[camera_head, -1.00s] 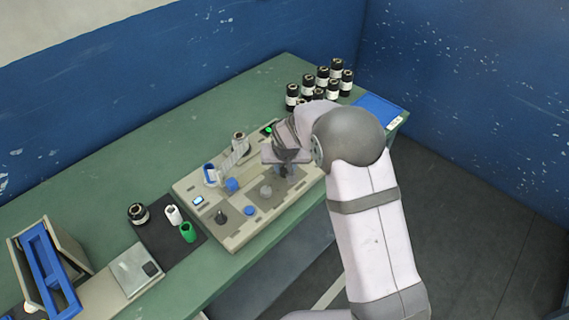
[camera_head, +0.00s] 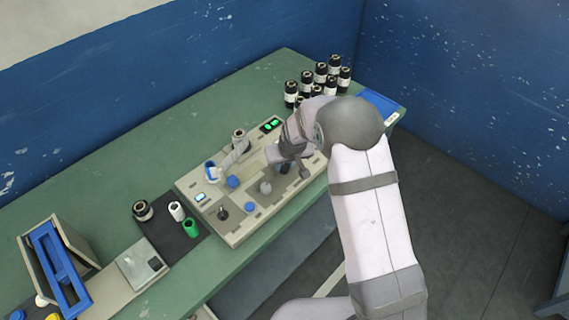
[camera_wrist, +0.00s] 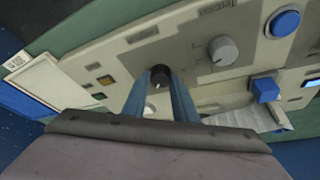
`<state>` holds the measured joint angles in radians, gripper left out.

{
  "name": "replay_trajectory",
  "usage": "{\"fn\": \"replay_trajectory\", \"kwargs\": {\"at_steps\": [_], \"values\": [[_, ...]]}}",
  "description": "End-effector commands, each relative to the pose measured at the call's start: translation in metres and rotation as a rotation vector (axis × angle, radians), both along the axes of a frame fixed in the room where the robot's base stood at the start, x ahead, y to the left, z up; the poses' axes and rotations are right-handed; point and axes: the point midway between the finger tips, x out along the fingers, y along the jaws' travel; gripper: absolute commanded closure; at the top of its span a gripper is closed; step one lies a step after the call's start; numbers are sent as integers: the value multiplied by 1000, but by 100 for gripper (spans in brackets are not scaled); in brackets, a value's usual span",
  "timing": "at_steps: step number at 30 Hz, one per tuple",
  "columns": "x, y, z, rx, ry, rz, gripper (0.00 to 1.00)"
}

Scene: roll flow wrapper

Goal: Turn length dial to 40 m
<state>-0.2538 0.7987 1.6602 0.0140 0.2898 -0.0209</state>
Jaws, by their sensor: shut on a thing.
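In the wrist view the two blue-grey fingers of my gripper (camera_wrist: 161,82) are shut on a small black dial (camera_wrist: 160,74) on the beige machine panel (camera_wrist: 122,62). I take this to be the length dial; no scale or setting is readable. A light mark shows just below the dial between the fingers. In the head view my gripper (camera_head: 291,170) points down at the right part of the machine (camera_head: 240,232) and hides the dial. A grey knob (camera_wrist: 222,51) beside a "Tension" label stands to the right in the wrist view.
A blue button (camera_wrist: 285,22) and a blue block (camera_wrist: 265,90) lie right of the grey knob. In the head view, green lights (camera_head: 271,124) and a small display (camera_head: 199,197) sit on the machine. Black rolls (camera_head: 306,80) stand behind my arm; a blue tray (camera_head: 378,104) lies far right.

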Motion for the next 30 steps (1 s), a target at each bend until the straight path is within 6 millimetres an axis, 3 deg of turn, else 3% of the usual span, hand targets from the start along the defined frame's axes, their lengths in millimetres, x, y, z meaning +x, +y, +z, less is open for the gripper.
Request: {"fn": "replay_trajectory", "kwargs": {"at_steps": [2, 3, 5, 18, 30], "values": [[0, 0, 0, 0, 0, 0, 97], [0, 0, 0, 0, 0, 0, 70], [0, 0, 0, 0, 0, 0, 56], [-1, 0, 4, 0, -1, 0, 56], [-17, -4, 43, 1, -4, 0, 56]]}}
